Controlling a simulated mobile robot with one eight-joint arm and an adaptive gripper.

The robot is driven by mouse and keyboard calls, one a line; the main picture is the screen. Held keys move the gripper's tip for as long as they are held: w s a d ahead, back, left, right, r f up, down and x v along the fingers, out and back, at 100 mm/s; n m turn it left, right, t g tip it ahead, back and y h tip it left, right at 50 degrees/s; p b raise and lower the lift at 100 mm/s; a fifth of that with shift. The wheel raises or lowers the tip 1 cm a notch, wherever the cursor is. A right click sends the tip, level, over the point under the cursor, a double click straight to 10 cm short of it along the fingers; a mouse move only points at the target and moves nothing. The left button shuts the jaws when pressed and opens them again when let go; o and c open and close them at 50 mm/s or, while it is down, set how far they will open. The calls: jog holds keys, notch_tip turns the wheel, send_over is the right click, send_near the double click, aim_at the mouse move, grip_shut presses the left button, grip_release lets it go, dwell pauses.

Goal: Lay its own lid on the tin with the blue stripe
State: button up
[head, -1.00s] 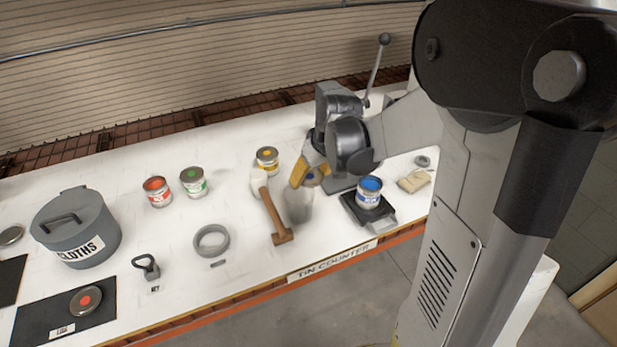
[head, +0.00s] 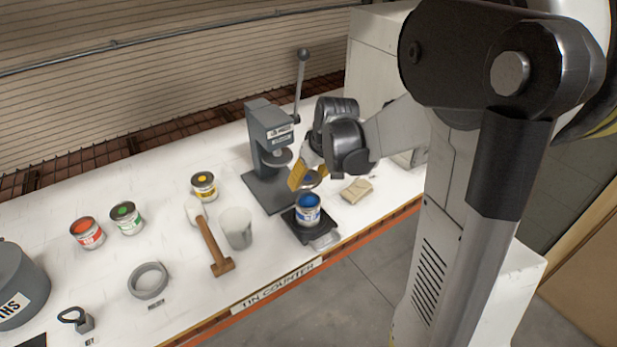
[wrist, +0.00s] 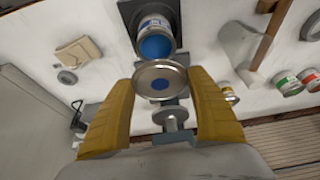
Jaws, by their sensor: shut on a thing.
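The tin with the blue stripe (head: 307,214) stands upright and open on a dark plate near the counter's front edge, with blue paint showing inside. In the wrist view it shows at the top (wrist: 155,37). My gripper (head: 310,177) is shut on a round metal lid with a blue dot (head: 313,181). In the wrist view the lid (wrist: 160,83) is between the two yellow fingers, apart from the tin. In the head view the lid appears just above and behind the tin's rim. The exact height gap cannot be told.
A grey lever press (head: 268,150) stands behind the tin. A clear cup (head: 237,228), a mallet (head: 212,243) and a yellow-striped tin (head: 204,185) are to the left. A folded tan cloth (head: 356,190) lies to the right. Red (head: 87,233) and green (head: 126,217) tins stand farther left.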

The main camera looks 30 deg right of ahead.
jog(key=shift+f+b, duration=2.4)
jog(key=shift+f, duration=0.55)
jog(key=shift+f+b, duration=0.6)
jog(key=shift+f, duration=0.1)
jog(key=o, duration=0.8)
jog(key=shift+r, duration=0.1)
